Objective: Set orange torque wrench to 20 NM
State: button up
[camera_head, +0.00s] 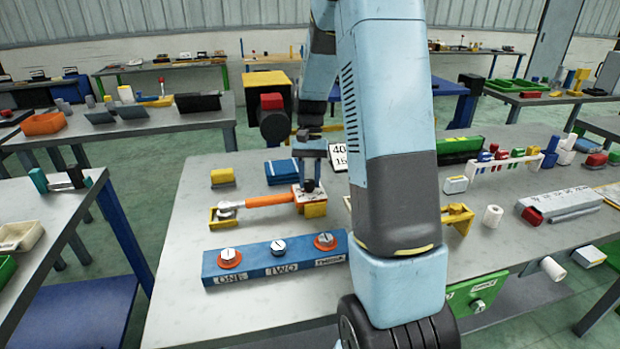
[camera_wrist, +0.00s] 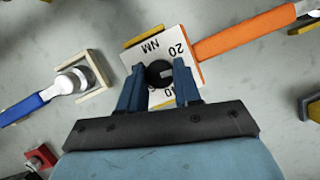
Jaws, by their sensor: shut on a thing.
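The orange torque wrench (camera_head: 270,200) lies on the grey table, its metal head at the left in a yellow holder (camera_head: 222,216) and its dial block at the right. In the wrist view its orange handle (camera_wrist: 240,36) runs to the upper right from the white dial plate (camera_wrist: 135,58). The plate reads "20" and "NM"; another number is partly covered near the fingers. My gripper (camera_wrist: 160,76) is over the plate, its two blue fingers shut on the black dial knob (camera_wrist: 158,70). The knob's pointer cannot be made out. My gripper also shows in the head view (camera_head: 310,183).
A blue-handled wrench (camera_wrist: 30,105) rests near the dial in the wrist view. A blue box with labelled knobs (camera_head: 275,262) stands in front. Behind are a blue box (camera_head: 283,172) and a number card (camera_head: 340,157), partly hidden by my arm.

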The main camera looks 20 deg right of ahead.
jog(key=n+h, duration=0.1)
jog(key=n, duration=0.2)
jog(key=shift+a+n, duration=0.15)
jog(key=shift+n, duration=0.15)
jog(key=shift+n+h, duration=0.9)
jog(key=shift+n, duration=0.9)
jog(key=shift+a, duration=0.1)
jog(key=o, duration=1)
jog(key=shift+o, duration=0.2)
jog(key=v, duration=1.3)
jog(key=shift+w+r, duration=0.25)
jog(key=shift+w, duration=0.15)
